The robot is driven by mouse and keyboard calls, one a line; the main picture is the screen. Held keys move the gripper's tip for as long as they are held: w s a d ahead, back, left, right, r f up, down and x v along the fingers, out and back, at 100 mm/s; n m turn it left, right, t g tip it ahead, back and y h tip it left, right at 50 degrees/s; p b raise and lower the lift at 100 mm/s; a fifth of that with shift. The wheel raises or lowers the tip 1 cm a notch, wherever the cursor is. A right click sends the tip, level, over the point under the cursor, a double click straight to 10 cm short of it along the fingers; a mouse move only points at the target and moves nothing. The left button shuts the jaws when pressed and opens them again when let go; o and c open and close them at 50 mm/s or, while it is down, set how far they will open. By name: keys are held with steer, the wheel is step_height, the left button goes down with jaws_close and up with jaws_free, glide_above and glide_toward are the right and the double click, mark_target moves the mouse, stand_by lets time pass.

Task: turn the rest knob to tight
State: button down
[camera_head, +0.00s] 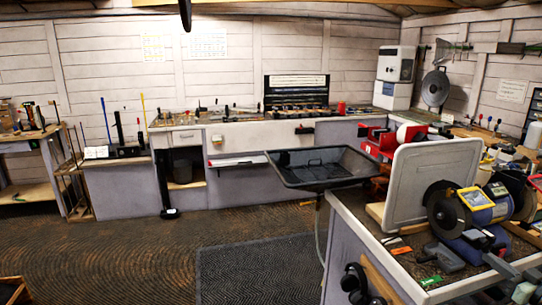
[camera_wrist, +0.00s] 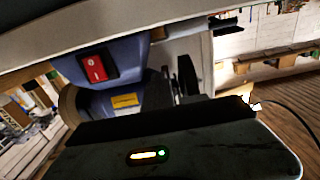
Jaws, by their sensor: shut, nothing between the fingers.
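The grey-blue bench grinder (camera_head: 478,212) stands on the right-hand bench in the head view. It fills much of the wrist view (camera_wrist: 135,72), with its red switch, a small yellow label and a dark wheel edge. I cannot make out the rest knob for certain in either view. My gripper (camera_wrist: 165,120) shows as a dark bar and housing with a small lit strip along the bottom of the wrist view, close in front of the grinder. It is shut with nothing held. Its fingertips are not clear, and I see no contact with a knob.
A pale upright board (camera_head: 432,182) stands left of the grinder. A black tray (camera_head: 322,168) stands beyond it. Small tools, including a green-marked one (camera_head: 431,281), lie on the near bench edge. The floor with a dark mat (camera_head: 258,270) is open at left. A dark cable crosses the wrist view's right side.

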steer(key=shift+s+a, duration=0.15)
steer(key=shift+a, duration=0.5)
steer(key=shift+a+r, duration=0.1)
steer(key=v, duration=0.6)
steer(key=shift+f+b, duration=0.3)
steer(key=shift+f, duration=0.15)
steer(key=shift+s+a, duration=0.1)
steer(key=shift+a, duration=0.05)
steer(key=w, duration=0.6)
steer(key=shift+r, duration=0.2)
stand_by(0.3)
